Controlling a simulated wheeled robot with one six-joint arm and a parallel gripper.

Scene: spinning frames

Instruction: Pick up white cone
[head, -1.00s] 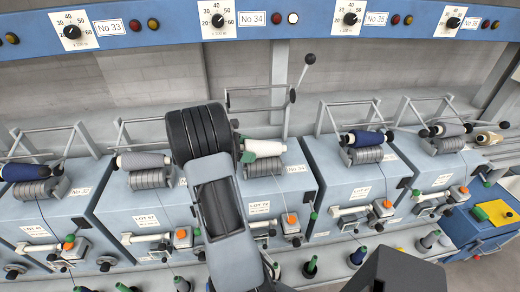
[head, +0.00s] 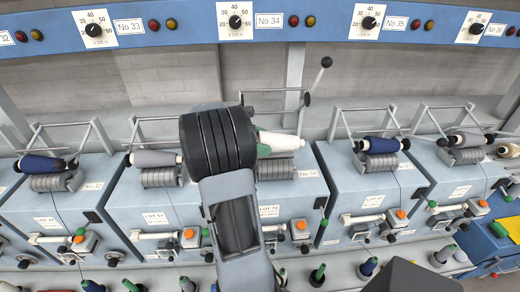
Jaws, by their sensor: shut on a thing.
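The white cone (head: 283,143) lies roughly level over the grey grooved roller (head: 274,169) of the middle spinning unit, just right of my dark arm link. It looks slightly above the roller, with a narrow gap. Green shows at its left end, and the rest of that end is hidden behind my arm. My gripper is hidden behind my own arm link, so its fingers and their grip on the cone do not show.
A grey cone (head: 155,158) sits on the unit to the left and a navy cone (head: 381,145) on the unit to the right. A lever with a black knob (head: 326,62) stands behind the white cone. Several small bobbins stand along the front ledge (head: 345,268).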

